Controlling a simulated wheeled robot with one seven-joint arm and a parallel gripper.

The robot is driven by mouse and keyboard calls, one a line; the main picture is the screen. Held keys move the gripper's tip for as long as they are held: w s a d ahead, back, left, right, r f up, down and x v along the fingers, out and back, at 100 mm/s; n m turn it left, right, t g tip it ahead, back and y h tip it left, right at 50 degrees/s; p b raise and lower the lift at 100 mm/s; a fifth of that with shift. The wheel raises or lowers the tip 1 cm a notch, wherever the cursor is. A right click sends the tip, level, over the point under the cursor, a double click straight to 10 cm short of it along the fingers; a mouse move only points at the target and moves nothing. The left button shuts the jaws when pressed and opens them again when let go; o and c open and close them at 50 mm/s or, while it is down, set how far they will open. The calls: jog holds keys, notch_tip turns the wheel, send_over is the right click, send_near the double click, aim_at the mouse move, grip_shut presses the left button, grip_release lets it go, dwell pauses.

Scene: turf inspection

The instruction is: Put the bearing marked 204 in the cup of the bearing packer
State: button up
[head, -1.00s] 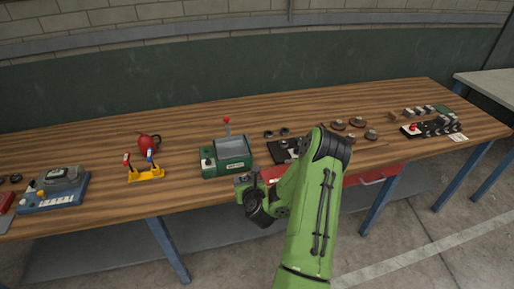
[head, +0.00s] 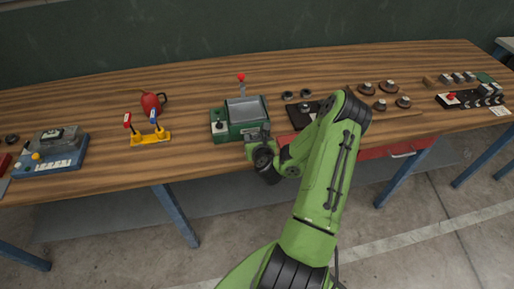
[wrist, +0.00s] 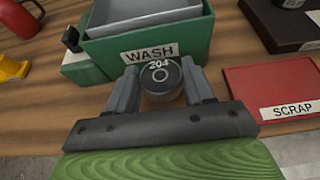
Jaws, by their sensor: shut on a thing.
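The bearing marked 204 (wrist: 160,80) is a grey ring with a dark bore, its number facing the wrist camera. My gripper (wrist: 160,88) is shut on it, one finger at each side. It is held just in front of the green wash tank (wrist: 152,48), whose WASH label is partly behind it. In the head view my gripper (head: 262,152) is at the bench's front edge, below the tank, and the bearing cannot be made out there. A black block (head: 301,114) with a round dark part stands right of the tank; I cannot tell if it is the bearing packer.
A red SCRAP tray (wrist: 272,93) lies right of my gripper. Two dark rings (head: 297,95) lie behind the black block. A yellow stand (head: 150,138) and red can (head: 150,103) are left. Bare wood lies between stand and tank.

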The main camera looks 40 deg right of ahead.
notch_tip(320, 180, down, 3)
jog(key=shift+s+f+b, duration=0.1)
jog(key=shift+b, duration=1.1)
jog(key=shift+r, duration=0.2)
jog(key=shift+f, duration=0.15)
jog(key=o, duration=1.3)
